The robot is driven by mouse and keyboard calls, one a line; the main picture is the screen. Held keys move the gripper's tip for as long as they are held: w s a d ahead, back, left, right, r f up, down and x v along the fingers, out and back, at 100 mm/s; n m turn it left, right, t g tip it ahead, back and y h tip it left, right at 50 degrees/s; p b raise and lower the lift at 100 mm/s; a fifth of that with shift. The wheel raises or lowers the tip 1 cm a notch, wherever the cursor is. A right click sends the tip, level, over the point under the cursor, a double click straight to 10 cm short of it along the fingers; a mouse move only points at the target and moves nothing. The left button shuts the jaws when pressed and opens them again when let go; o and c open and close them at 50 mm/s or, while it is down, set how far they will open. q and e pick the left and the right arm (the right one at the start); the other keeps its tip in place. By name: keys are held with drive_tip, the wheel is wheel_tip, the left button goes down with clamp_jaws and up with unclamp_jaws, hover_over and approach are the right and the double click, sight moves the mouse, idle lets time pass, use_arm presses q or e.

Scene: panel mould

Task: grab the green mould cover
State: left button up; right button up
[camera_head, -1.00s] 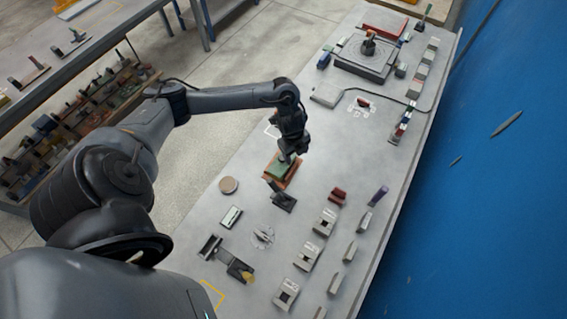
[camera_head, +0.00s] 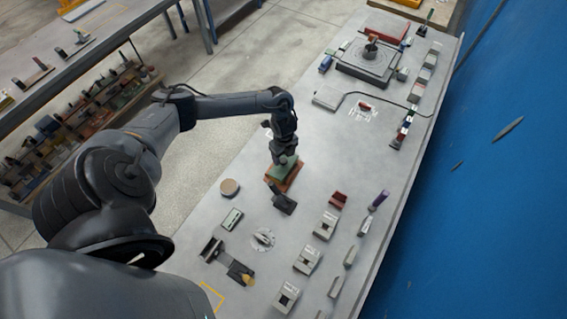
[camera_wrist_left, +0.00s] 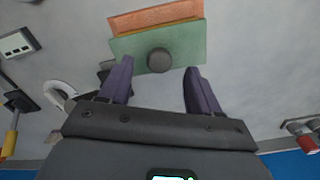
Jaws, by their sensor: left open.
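The green mould cover (camera_wrist_left: 190,45) is a flat green plate with a dark round knob (camera_wrist_left: 159,60) on top. In the left wrist view it lies over an orange-brown mould base (camera_wrist_left: 150,17), part of which shows beyond it. In the head view the cover (camera_head: 287,171) is partly hidden by my left gripper (camera_head: 284,161), which points down over it. In the left wrist view my left gripper (camera_wrist_left: 158,84) is open, with a finger on each side below the knob and nothing between the fingertips. I cannot tell whether the fingers touch the cover. My right gripper is not in view.
A black stand (camera_head: 284,204) is close to the mould's near side. A round brown disc (camera_head: 230,187), a small box (camera_head: 232,219) and several grey blocks stand nearer. A turntable-like machine (camera_head: 369,60) is at the far end.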

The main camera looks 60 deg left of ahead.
sight(284, 163)
use_arm(q)
drive_tip(key=shift+f, duration=1.25)
drive_tip(key=shift+c, duration=0.2)
drive_tip(key=c, duration=1.1)
drive_tip(key=shift+r, duration=0.1)
